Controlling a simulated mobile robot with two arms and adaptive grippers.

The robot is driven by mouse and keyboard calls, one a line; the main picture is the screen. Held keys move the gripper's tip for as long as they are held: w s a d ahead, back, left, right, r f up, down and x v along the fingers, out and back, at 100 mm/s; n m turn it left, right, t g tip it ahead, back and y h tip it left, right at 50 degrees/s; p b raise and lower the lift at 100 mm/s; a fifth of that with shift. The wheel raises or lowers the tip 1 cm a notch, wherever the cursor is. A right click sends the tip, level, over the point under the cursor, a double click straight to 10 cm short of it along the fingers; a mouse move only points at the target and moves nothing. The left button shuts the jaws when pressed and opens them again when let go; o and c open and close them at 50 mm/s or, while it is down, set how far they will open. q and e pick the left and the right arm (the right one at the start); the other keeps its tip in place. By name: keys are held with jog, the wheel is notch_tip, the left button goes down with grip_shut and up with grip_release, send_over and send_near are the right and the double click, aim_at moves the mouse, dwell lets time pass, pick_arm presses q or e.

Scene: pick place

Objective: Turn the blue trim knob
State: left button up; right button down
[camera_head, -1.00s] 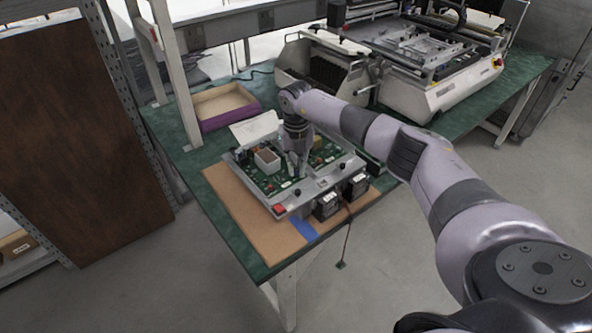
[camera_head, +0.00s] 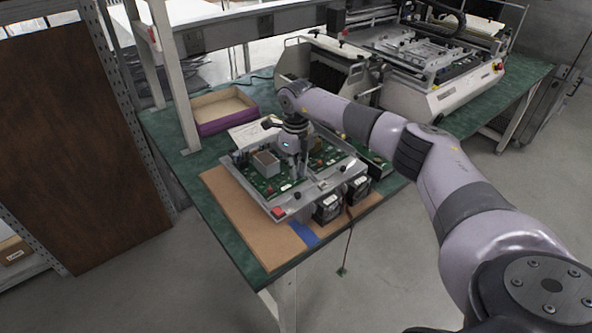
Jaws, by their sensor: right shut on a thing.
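A green circuit board in a metal frame (camera_head: 322,189) lies on the workbench, with several parts mounted on it. My right gripper (camera_head: 300,174) points down at the middle of the board, its fingers close together on a small part there. I cannot make out the blue trim knob; the gripper and its fingertips hide that spot. A grey, box-shaped part (camera_head: 265,163) stands on the board just left of the gripper. My left gripper is not in view.
The board frame rests on a brown mat (camera_head: 232,208) on the green bench (camera_head: 203,170). Two black boxes (camera_head: 328,208) sit at its front edge, with a cable hanging down. A purple-sided tray (camera_head: 222,108) and a large machine (camera_head: 437,85) stand behind.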

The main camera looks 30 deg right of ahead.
dwell(0.5)
jog(key=c, duration=1.6)
grip_release()
notch_tip(320, 180, up, 12)
